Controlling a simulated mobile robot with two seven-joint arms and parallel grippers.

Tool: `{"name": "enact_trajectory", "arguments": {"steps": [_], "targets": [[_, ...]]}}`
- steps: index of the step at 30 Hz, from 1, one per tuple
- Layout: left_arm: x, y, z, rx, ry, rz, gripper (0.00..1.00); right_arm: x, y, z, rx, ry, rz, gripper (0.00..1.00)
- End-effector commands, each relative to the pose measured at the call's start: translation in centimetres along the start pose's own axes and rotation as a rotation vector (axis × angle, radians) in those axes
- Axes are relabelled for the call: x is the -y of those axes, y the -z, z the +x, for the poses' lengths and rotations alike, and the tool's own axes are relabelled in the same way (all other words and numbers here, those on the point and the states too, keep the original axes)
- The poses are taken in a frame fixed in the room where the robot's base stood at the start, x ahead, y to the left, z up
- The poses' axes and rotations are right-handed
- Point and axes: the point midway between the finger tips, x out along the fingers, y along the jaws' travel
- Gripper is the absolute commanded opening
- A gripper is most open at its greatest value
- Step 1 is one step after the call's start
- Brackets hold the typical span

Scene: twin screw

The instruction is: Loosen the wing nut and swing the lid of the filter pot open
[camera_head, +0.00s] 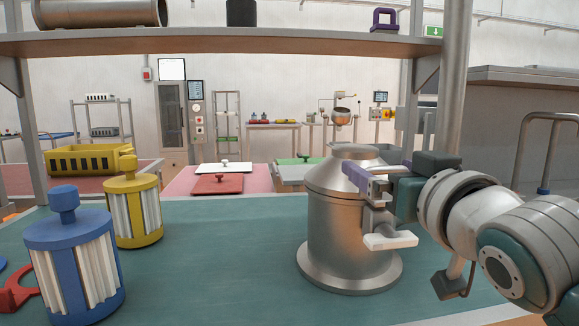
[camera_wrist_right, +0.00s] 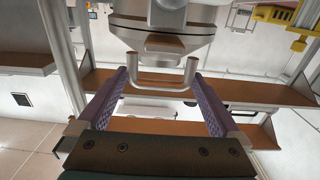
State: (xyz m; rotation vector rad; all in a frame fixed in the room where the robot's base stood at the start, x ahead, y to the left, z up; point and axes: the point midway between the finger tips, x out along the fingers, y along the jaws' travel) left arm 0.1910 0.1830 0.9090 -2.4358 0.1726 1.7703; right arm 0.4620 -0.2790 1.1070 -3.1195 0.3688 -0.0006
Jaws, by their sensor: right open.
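The steel filter pot (camera_head: 345,235) stands upright on the green bench top, with its conical lid (camera_head: 345,170) seated on it. My right gripper (camera_head: 362,192) is at the pot's upper right side, its jaws apart. In the right wrist view the purple fingers (camera_wrist_right: 160,82) are spread, with a U-shaped metal bar (camera_wrist_right: 162,90) showing in the gap between them, below the rounded metal body of the pot (camera_wrist_right: 165,35). I cannot tell whether they touch it. I cannot make out the wing nut clearly; the gripper covers that side. My left gripper is not in view.
A blue cartridge (camera_head: 75,260) and a yellow cartridge (camera_head: 132,212) stand on the bench (camera_head: 220,265) at the left, with a red part (camera_head: 18,292) beside them. The bench between them and the pot is clear. A shelf (camera_head: 220,43) runs overhead; a post rises behind my right arm.

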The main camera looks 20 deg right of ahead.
Motion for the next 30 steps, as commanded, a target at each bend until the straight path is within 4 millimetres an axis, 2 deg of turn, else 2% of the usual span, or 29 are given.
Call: {"name": "enact_trajectory", "arguments": {"steps": [4, 30], "targets": [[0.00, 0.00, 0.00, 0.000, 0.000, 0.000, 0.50, 0.00, -0.01, -0.02, 0.000, 0.000, 0.000, 1.00], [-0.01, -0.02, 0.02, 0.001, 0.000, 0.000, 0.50, 0.02, -0.02, -0.06, 0.000, 0.001, -0.001, 0.02]]}}
